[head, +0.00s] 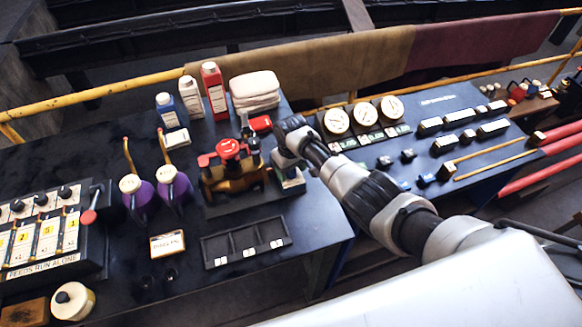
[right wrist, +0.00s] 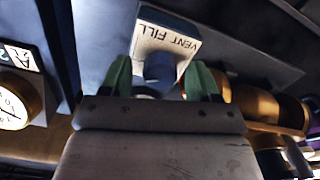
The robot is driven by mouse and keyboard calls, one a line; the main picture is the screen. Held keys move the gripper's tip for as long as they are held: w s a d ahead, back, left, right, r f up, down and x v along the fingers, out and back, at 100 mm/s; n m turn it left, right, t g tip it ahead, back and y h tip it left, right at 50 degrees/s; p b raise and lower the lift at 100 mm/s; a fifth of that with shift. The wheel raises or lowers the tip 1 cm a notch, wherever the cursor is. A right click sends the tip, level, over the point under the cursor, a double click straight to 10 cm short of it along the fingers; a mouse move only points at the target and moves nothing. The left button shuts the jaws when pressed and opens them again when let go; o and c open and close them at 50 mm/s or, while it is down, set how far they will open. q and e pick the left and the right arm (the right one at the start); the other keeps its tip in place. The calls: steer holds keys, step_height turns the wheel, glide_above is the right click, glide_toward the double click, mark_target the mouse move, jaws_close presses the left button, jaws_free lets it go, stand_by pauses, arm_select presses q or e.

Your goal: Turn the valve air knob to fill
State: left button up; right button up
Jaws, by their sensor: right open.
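In the right wrist view, the blue valve air knob (right wrist: 160,66) stands in front of a pale plate (right wrist: 178,40) lettered VENT and FILL, seen upside down. My right gripper (right wrist: 161,78) is open, with one green finger on each side of the knob. I cannot tell whether the fingers touch it, nor which word the knob points to. In the head view my right gripper (head: 284,160) is over the small block (head: 291,184) beside the brass valve (head: 232,178) with its red handwheel (head: 229,148); the knob is hidden there. My left gripper is not in view.
An empty black tray (head: 246,243) lies in front of the valve. Purple oil cans (head: 135,193), bottles (head: 213,90) and folded white cloths (head: 254,88) stand left and behind.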

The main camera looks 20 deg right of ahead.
steer(key=shift+r, duration=0.5)
step_height(320, 180, up, 10)
steer(key=shift+b, duration=0.35)
steer(key=shift+f, duration=0.1)
